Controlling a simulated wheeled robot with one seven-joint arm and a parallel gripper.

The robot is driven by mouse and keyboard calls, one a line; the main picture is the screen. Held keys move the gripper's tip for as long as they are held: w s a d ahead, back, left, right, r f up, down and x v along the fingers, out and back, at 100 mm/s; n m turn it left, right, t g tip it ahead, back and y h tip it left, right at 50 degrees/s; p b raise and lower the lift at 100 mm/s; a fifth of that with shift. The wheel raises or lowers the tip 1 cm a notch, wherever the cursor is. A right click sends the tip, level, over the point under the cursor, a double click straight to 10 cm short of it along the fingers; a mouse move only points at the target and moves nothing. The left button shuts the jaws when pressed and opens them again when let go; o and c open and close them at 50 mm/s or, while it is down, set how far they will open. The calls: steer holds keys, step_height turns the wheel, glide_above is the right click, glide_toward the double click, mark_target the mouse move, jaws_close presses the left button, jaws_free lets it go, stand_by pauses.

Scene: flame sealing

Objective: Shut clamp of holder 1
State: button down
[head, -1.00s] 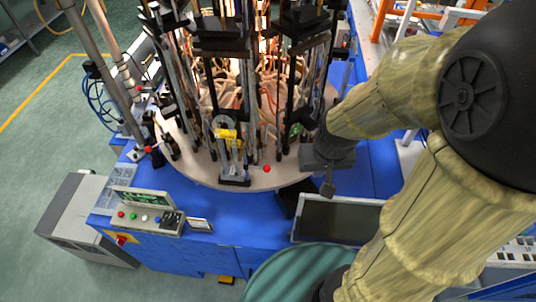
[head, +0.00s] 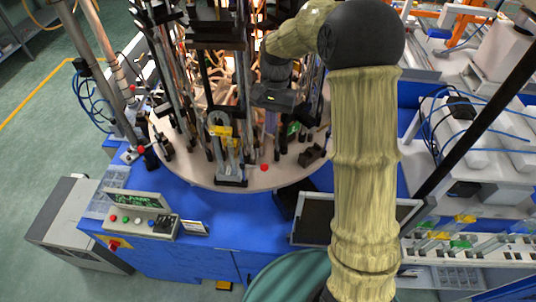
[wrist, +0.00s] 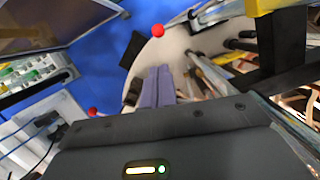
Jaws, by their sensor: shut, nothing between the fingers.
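A holder (head: 231,180) with a yellow clamp part (head: 221,131) stands upright at the front edge of the round turntable (head: 205,178) in the head view. No label shows which holder is number 1, and I cannot tell whether this clamp is open or shut. My gripper (head: 271,128) points down over the turntable, to the right of that holder and apart from its yellow part. In the wrist view my two purple-grey fingers (wrist: 158,72) are together with nothing between them. The dark gripper body hides the lower part of the wrist view.
Tall dark holders and rods (head: 215,40) crowd the turntable behind. A red ball (head: 264,167) is at its front rim; it also shows in the wrist view (wrist: 157,30). A control box (head: 143,218) and a screen (head: 320,218) stand on the blue bench (head: 225,235).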

stand_by(0.4)
steer(key=p+x, duration=0.3)
steer(key=x, duration=0.7)
